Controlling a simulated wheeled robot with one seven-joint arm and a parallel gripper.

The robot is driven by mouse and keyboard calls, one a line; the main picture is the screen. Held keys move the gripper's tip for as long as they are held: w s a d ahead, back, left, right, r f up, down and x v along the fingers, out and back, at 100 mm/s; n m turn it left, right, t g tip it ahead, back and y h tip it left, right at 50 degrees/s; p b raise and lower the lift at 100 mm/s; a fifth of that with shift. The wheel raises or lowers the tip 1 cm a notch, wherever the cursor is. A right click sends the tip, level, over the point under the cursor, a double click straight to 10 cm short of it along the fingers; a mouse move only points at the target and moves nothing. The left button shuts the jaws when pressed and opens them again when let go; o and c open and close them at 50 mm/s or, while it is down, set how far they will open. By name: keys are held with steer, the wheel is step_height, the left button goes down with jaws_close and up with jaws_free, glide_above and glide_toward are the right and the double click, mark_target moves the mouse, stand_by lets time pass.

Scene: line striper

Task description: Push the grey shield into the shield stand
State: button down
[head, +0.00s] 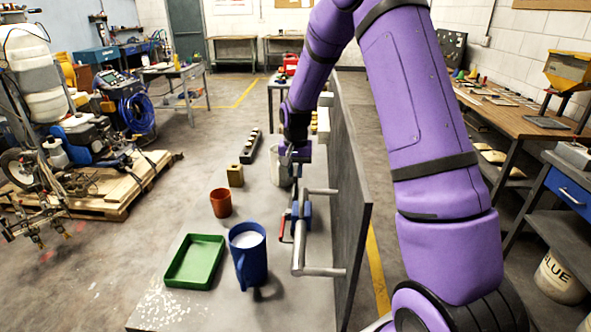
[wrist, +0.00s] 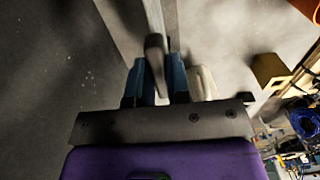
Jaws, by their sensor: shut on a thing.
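My gripper (head: 297,152) is over the far part of the bench, close to the left side of a tall dark panel. In the wrist view its two blue fingers (wrist: 157,82) are closed on a narrow dark grey piece (wrist: 154,55), which appears to be part of the grey shield. Most of that piece is hidden in the head view by my gripper and arm. A pale container (head: 279,170) stands just left of and below my gripper; it also shows beside the fingers in the wrist view (wrist: 204,82). I cannot make out the shield stand with certainty.
The tall panel (head: 352,190) edges the bench's right side, with grey pipe brackets (head: 319,271) and a blue-and-red tool (head: 299,218) in front.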

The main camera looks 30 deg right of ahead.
steer(key=shift+f, duration=0.4)
stand_by(0.5)
steer(key=c, duration=0.7)
jaws_free()
steer(key=shift+r, duration=0.15)
steer(key=shift+r, duration=3.35)
